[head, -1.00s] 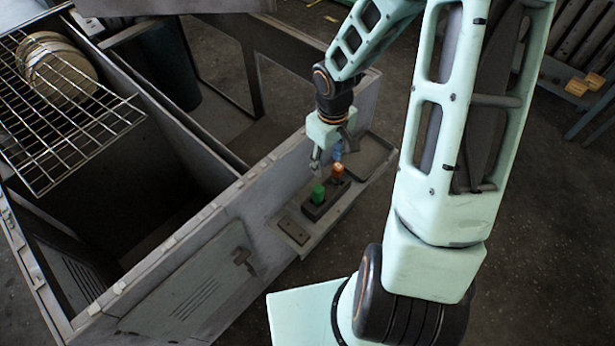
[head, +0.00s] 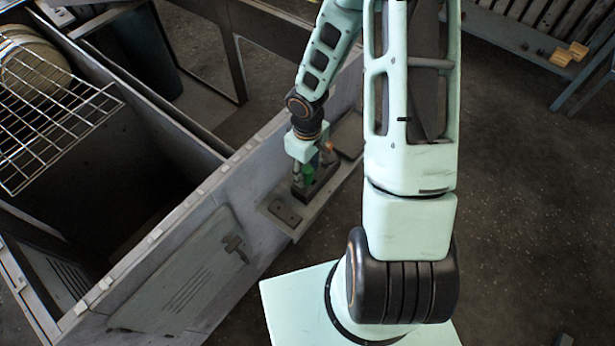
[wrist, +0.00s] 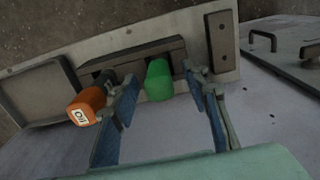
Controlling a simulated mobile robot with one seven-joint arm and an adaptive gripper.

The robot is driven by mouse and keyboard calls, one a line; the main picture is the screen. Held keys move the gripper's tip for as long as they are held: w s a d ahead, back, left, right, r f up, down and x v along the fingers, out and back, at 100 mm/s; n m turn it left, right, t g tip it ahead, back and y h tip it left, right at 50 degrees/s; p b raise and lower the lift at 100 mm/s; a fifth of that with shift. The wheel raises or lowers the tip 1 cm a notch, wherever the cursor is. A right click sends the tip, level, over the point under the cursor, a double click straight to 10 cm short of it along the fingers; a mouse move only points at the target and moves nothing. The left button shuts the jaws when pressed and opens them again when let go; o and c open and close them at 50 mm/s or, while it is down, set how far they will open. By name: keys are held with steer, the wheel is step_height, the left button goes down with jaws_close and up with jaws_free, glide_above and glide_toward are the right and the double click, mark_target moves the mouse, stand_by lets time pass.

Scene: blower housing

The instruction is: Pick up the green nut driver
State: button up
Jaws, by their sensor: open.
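The green nut driver (wrist: 158,80) stands in a dark holder (wrist: 135,58) on a ledge of the housing. In the head view the green nut driver (head: 308,172) is partly hidden by my gripper (head: 308,165). In the wrist view my gripper (wrist: 160,85) is open, with one blue-grey finger on each side of the green handle. The right finger is clearly apart from it; I cannot tell whether the left finger touches it. An orange-handled driver (wrist: 87,105) stands left of the green one, just outside the left finger.
A shallow tray (wrist: 40,95) lies left of the holder, and a flat plate with two holes (wrist: 222,42) lies to its right. The housing wall (head: 215,195) runs beside the ledge. A wire rack (head: 45,100) covers part of the open housing.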

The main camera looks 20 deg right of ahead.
steer(key=shift+f, duration=0.15)
jaws_close()
stand_by(0.4)
step_height(320, 180, up, 10)
steer(key=p, duration=0.3)
steer(key=c, duration=0.7)
jaws_free()
jaws_close()
